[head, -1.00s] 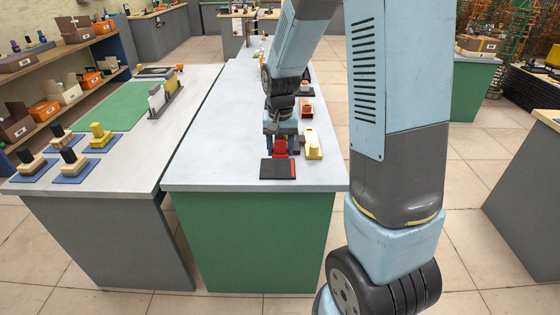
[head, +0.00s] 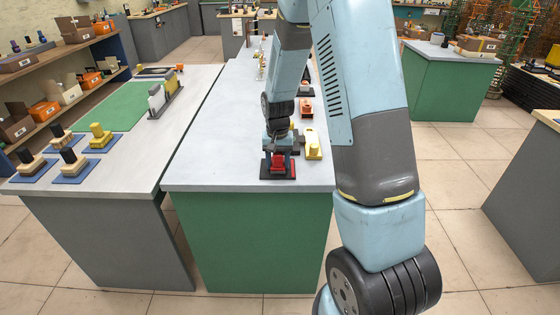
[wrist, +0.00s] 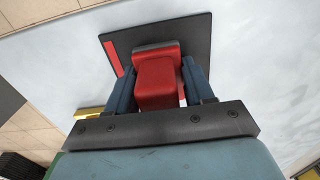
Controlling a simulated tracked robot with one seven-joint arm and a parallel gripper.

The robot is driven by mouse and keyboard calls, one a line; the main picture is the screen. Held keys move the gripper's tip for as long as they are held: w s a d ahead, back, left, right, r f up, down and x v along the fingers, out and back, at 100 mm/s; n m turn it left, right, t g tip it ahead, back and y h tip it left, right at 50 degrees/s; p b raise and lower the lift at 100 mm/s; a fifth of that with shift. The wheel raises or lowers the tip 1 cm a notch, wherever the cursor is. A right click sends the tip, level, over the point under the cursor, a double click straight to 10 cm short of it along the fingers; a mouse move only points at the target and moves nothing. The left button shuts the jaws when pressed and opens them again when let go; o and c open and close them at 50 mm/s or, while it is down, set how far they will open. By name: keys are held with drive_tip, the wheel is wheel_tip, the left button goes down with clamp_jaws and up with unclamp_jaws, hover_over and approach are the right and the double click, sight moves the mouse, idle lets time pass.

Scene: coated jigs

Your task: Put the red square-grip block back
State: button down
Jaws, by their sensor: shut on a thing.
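The red square-grip block (wrist: 157,82) is between the two blue-grey fingers of my gripper (wrist: 160,88) in the wrist view. My gripper is shut on its grip. In the head view the red block (head: 279,163) is under my gripper (head: 279,152), over the dark square pad (head: 264,175) near the front edge of the table. In the wrist view the dark pad (wrist: 195,38) with a red stripe along one edge lies behind the block. I cannot tell whether the block touches the pad.
A yellow block (head: 313,147) stands close on the right, with an orange block (head: 306,108) farther back. The grey-white table top (head: 215,173) is clear to the left. A side table on the left holds black-topped blocks (head: 70,157) and a yellow block (head: 99,135) on blue pads.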

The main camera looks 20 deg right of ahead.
drive_tip(key=shift+c, duration=2.1)
unclamp_jaws()
wheel_tip(320, 180, up, 12)
drive_tip(key=shift+r, duration=0.1)
drive_tip(key=s+r+n+t, duration=0.2)
drive_tip(key=s+r+t, duration=0.1)
drive_tip(key=s+r, duration=0.9)
drive_tip(key=s+r+t, duration=0.1)
drive_tip(key=s+r, duration=0.2)
drive_tip(key=s, duration=0.5)
drive_tip(key=s+r+n+t, duration=0.1)
drive_tip(key=s+r, duration=0.3)
drive_tip(key=s, duration=0.3)
drive_tip(key=shift+s+d+n+t, duration=0.3)
drive_tip(key=shift+s+d, duration=0.05)
drive_tip(key=shift+d, duration=0.1)
